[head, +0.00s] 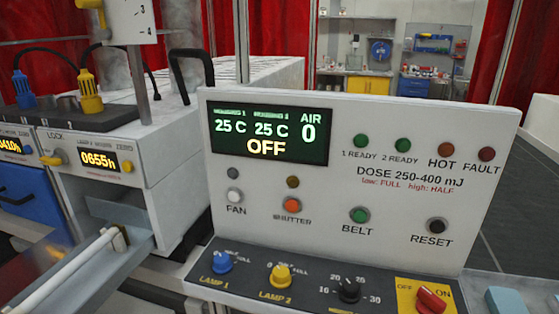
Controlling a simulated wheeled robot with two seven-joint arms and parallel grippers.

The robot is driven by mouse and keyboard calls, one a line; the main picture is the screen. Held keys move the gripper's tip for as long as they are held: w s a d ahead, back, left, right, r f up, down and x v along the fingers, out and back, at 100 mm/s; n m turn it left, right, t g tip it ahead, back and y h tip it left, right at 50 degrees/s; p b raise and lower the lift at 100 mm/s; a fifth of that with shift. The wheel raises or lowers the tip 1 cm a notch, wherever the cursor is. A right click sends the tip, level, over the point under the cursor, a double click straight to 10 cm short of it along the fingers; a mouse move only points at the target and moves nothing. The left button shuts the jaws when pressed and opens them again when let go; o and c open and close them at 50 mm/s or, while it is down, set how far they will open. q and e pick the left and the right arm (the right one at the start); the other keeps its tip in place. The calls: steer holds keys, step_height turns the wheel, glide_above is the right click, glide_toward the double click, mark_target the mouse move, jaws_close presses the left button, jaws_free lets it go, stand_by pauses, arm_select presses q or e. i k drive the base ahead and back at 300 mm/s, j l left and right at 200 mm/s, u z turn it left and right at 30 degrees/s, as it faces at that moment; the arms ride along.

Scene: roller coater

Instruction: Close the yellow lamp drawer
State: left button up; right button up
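The yellow lamp's drawer (125,262) is pulled out of its grey housing (152,190) at the lower left. It is a grey metal tray with a white lamp tube (65,268) lying in it. The tray runs out past the lower left picture edge, so its front face and handle are hidden. Above the opening are a display (97,160) reading 0655h, a yellow LOCK knob (55,157) and a yellow ZERO knob (127,166). Neither of my grippers is in view.
A blue drawer (28,195) with a dark handle sits left of the open one and looks shut. A large control panel (340,190) stands close on the right, its display reading OFF, with a yellow LAMP 2 knob (279,275). A black bar handle (192,56) rises behind the housing.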

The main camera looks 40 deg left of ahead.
mark_target(85, 292)
steer(key=u, duration=3.15)
steer(key=j, duration=0.1)
